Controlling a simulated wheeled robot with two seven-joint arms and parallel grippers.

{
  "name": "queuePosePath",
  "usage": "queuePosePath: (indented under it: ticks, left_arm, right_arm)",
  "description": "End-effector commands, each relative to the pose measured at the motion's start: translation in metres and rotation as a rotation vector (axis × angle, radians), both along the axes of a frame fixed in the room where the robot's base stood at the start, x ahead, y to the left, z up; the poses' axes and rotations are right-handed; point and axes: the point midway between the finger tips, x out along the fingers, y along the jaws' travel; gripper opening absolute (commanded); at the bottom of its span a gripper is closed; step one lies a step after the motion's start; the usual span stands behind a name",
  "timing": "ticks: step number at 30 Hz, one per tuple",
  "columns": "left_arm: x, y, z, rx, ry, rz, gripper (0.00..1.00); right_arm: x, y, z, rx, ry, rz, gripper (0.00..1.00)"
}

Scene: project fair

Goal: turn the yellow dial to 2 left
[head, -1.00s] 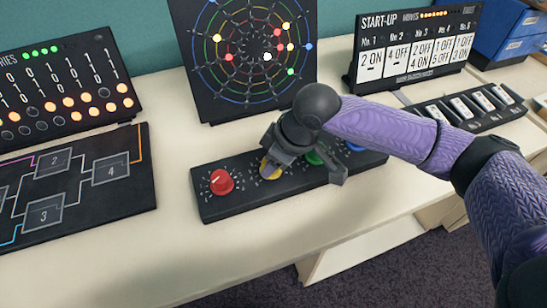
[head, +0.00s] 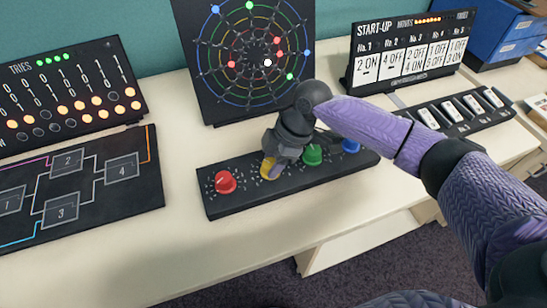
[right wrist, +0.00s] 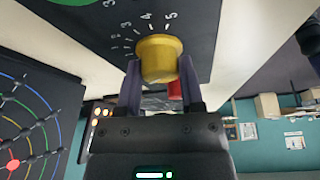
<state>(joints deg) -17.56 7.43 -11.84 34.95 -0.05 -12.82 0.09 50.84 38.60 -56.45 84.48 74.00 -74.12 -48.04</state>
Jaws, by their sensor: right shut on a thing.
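The yellow dial (head: 268,168) is the second from the left on a black dial panel (head: 225,208) on the cream table. In the head view my right gripper (head: 276,168) comes down over it and hides part of it. In the right wrist view the yellow dial (right wrist: 159,58) sits between the two fingers of my right gripper (right wrist: 160,80), which is shut on it. Printed numbers, 3, 4 and 5 among them, show around the dial there. Its pointer cannot be made out. My left gripper is not in view.
A red dial (head: 226,182) is left of the yellow one; a green dial (head: 312,155) and a blue dial (head: 351,146) are to its right. A web-patterned board (head: 215,108) stands behind. A start-up board (head: 352,83) and switch panel (head: 455,128) are at the right.

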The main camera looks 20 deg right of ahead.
Motion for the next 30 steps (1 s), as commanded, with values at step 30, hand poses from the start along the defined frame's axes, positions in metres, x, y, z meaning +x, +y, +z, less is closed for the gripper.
queuePosePath:
  ticks: [30]
  left_arm:
    - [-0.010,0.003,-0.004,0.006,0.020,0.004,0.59]
  right_arm:
    - [0.001,0.000,0.000,0.000,-0.001,0.232,0.00]
